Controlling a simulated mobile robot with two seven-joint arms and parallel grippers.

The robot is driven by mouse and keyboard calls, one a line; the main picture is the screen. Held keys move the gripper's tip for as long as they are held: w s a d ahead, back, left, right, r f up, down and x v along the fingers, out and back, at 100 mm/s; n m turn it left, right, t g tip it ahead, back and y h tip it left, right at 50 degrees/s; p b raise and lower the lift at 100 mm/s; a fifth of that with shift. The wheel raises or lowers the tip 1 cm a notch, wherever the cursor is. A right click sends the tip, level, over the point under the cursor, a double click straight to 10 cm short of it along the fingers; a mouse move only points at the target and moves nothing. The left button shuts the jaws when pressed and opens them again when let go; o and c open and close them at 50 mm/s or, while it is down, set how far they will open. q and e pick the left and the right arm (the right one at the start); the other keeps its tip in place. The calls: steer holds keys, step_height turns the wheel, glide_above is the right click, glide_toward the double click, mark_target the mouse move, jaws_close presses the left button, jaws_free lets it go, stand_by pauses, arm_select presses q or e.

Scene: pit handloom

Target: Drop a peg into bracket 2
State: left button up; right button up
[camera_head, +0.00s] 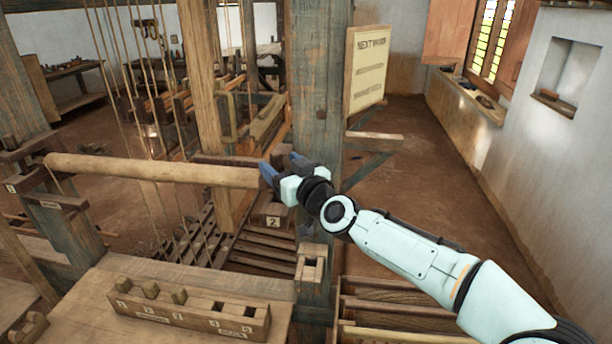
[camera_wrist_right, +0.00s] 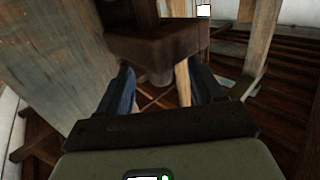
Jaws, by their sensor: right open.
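My right gripper (camera_head: 283,168) is beside the right end of a pale wooden roller (camera_head: 150,170), close to the blue-grey post. Its dark blue fingers are apart. In the right wrist view the gripper (camera_wrist_right: 165,90) is open, with a dark wooden block (camera_wrist_right: 155,42) just ahead and a short rounded brown piece (camera_wrist_right: 160,76) below it, between the fingers. I cannot tell whether this piece is a peg. Bracket 2 (camera_head: 273,220), marked with a white "2" tag, is below the gripper.
The blue-grey post (camera_head: 318,110) stands right by my gripper. A bracket tagged "1" (camera_head: 12,189) is at the left end of the roller. Hanging cords (camera_head: 120,80) and loom beams fill the left. Bare floor (camera_head: 410,170) lies open on the right.

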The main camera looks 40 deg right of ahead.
arm_select(q)
steer(key=shift+w+r, duration=0.25)
steer(key=shift+r, duration=0.15)
arm_select(e)
steer(key=s+a, duration=0.1)
steer(key=s, duration=0.9)
steer(key=shift+r, duration=0.15)
steer(key=shift+a, duration=0.1)
